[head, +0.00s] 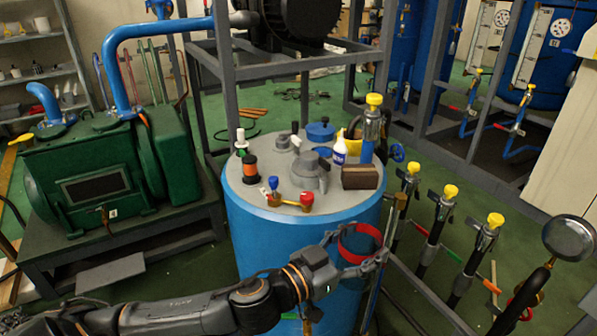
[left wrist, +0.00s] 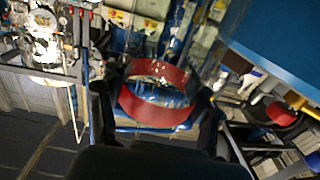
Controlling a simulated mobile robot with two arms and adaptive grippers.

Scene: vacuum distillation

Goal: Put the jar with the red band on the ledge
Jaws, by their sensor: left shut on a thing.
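The jar with the red band (head: 345,246) is clear, with a wide red ring around it. In the head view it is in the air at the front right side of the blue tank, below the level of its top. My left gripper (head: 359,257) is shut around it, one finger on each side. The left wrist view shows the jar's red band (left wrist: 155,110) between the two dark fingers. The tank's round grey top (head: 338,203) is the nearest raised surface; I cannot tell whether it is the ledge. My right gripper is out of view.
The tank top carries a black-and-orange jar (head: 250,169), a white bottle (head: 339,150), a brown box (head: 360,177) and small valves (head: 306,200); its front rim is partly clear. Yellow-capped pipes (head: 435,225) and a round gauge (head: 569,238) stand to the right. A green pump (head: 110,180) is at left.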

